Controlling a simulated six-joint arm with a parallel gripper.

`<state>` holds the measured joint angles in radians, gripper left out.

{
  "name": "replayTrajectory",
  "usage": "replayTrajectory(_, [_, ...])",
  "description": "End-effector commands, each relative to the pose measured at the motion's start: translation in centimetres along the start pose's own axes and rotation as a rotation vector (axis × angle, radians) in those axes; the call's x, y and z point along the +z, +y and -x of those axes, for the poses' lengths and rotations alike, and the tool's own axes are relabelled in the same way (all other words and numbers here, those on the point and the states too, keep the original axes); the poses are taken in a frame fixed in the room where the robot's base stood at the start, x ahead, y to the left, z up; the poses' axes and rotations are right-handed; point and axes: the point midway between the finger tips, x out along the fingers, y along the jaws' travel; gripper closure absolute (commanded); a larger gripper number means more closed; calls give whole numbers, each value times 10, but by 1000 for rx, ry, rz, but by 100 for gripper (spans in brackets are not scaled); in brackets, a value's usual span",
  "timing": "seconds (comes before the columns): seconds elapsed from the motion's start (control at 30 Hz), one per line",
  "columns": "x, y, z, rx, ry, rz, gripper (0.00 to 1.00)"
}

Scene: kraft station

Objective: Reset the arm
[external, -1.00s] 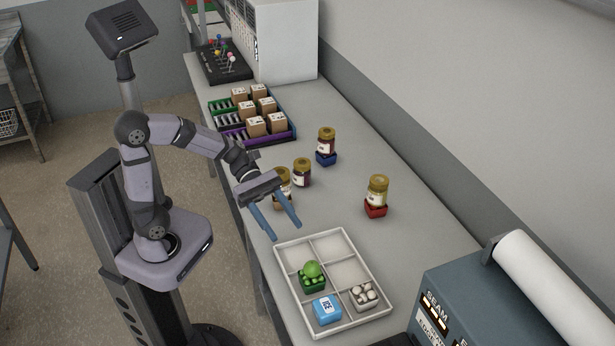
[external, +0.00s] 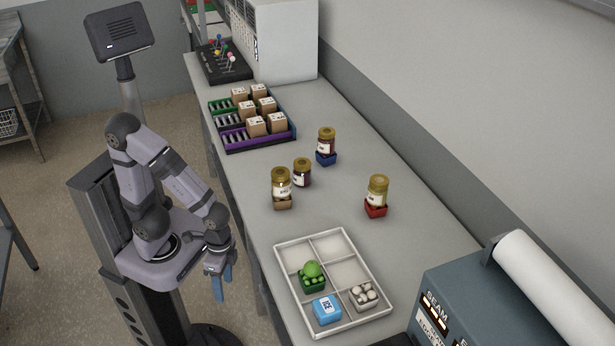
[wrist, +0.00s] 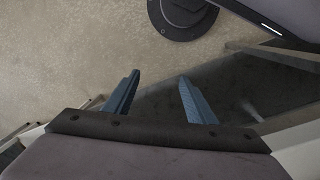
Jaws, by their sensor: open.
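My gripper (external: 222,284) hangs beside the bench's left edge, close to my own base, with its blue fingers pointing down. In the wrist view my gripper (wrist: 158,95) has its two blue fingers wide apart with nothing between them. Below them are the floor and dark parts beside the bench. My arm is folded back, off the bench top.
The grey bench (external: 345,200) holds a divided white tray (external: 285,285), with a green item (external: 312,278), a blue box (external: 326,310) and white items (external: 363,296). Jars (external: 281,184) (external: 302,172) (external: 326,143) (external: 377,192) stand behind it. A rack (external: 262,146) carries small boxes.

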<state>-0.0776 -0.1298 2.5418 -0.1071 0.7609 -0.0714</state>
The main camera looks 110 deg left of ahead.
Motion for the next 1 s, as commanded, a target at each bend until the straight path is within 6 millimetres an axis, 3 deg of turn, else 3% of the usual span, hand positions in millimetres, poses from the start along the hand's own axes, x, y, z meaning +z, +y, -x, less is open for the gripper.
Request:
replayTrajectory(0.1, [-1, 0, -3, -53, 23, -169, 49])
replayTrajectory(0.2, [-2, -1, -3, -70, 32, -224, 49])
replayTrajectory(0.57, [-2, -1, -1, -72, 32, -227, 49])
replayTrajectory(0.77, [-2, 1, 22, -72, 32, -225, 49])
replayTrajectory(1.0, [0, 4, 74, -72, 32, -224, 49])
